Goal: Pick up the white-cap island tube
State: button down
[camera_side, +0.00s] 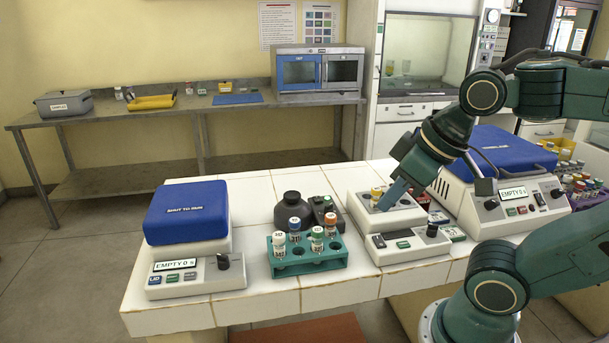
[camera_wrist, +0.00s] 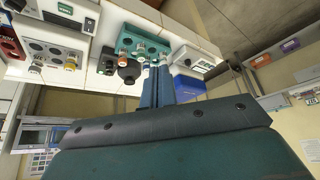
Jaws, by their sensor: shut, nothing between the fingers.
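The white-cap tube (camera_side: 278,244) stands upright in the front left of a teal rack (camera_side: 309,266) on the white tiled island. Tubes with blue (camera_side: 294,228), green (camera_side: 317,237) and orange (camera_side: 331,224) caps stand in the same rack. My gripper (camera_side: 384,206) is shut and empty, pointing down and left over the grey block to the right of the rack, apart from the white-cap tube. In the wrist view the blue fingers (camera_wrist: 160,72) are together, with the teal rack (camera_wrist: 150,43) beyond them. I cannot pick out the white cap there.
A dark bottle (camera_side: 291,212) stands behind the rack. A grey block (camera_side: 362,212) holds a yellow-cap tube (camera_side: 376,194) close to my gripper. A blue-lidded device (camera_side: 187,212) is at the left; another (camera_side: 498,152) is at the right. Bare tiles lie between the left device and the rack.

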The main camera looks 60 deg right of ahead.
dwell(0.4)
jog(key=c, duration=1.1)
grip_release()
jog(key=shift+o, duration=0.2)
jog(key=w+f+m+g, duration=0.2)
jog(key=w+m, duration=0.4)
jog(key=w, duration=0.6)
jog(key=w+d+f+m+g, duration=0.1)
jog(key=w+f+m+g, duration=0.2)
jog(key=w, duration=0.9)
notch_tip(320, 180, down, 2)
jog(key=m, duration=0.3)
jog(key=shift+w+m+g, duration=0.2)
jog(key=shift+m+g, duration=0.1)
jog(key=shift+f, duration=0.2)
